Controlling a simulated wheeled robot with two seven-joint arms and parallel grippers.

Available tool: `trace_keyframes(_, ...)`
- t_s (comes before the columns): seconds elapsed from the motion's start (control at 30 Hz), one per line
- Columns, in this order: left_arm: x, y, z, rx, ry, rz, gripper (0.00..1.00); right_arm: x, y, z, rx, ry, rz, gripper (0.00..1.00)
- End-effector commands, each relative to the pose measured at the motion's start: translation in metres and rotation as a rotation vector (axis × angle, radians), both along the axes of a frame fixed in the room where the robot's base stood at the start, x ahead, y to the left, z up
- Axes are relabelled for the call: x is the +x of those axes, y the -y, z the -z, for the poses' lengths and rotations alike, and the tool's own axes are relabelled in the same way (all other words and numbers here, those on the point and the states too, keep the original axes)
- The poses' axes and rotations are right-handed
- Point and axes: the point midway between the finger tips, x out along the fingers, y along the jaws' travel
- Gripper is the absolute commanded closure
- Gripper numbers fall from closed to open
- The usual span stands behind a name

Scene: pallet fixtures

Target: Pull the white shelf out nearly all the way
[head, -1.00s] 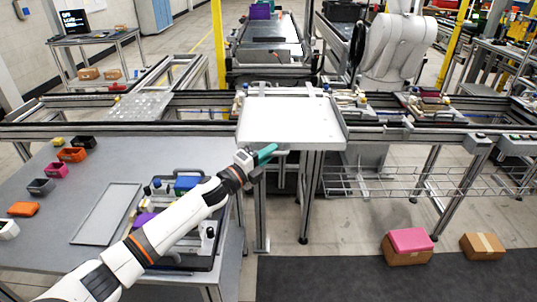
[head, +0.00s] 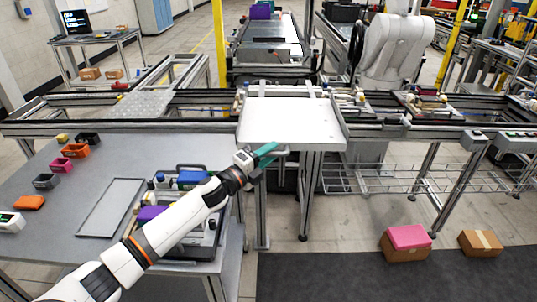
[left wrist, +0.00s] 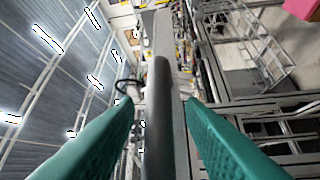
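The white shelf (head: 290,120) is a flat tray with a low rim, and it juts out from the rail frame toward me in the head view. My left gripper (head: 265,152), with green fingers, is at the left part of the shelf's front edge. In the left wrist view, the fingers (left wrist: 160,105) stand apart on both sides of a dark rounded bar (left wrist: 158,120), with gaps visible on both sides. I cannot tell whether this bar is the shelf's handle or its edge. My right gripper is not in view.
A grey table (head: 60,200) at the left holds small coloured bins and a flat tray (head: 110,207). A fixture with blue and purple parts stands beneath my left arm. A wire rack (head: 400,180) is right of the shelf. Boxes (head: 405,250) lie on the floor at the right.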

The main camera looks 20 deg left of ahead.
Motion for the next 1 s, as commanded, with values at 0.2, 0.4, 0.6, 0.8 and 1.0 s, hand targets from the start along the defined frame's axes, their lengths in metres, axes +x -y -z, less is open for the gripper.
trace_keyframes(0.2, -0.006, -0.004, 0.003, 0.000, -0.001, 0.000, 0.64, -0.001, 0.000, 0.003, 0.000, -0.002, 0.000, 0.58)
trace_keyframes(0.4, -0.037, -0.021, 0.011, 0.002, -0.002, 0.000, 0.64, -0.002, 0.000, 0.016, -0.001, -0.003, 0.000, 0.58)
trace_keyframes(0.6, -0.074, -0.042, 0.016, 0.002, -0.002, -0.001, 0.64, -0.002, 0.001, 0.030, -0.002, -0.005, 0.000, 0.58)
trace_keyframes(0.8, -0.097, -0.055, 0.017, 0.000, -0.002, 0.000, 0.64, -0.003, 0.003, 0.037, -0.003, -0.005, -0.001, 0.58)
trace_keyframes(1.0, -0.104, -0.059, 0.016, 0.000, 0.000, 0.000, 0.64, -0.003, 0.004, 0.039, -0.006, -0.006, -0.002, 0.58)
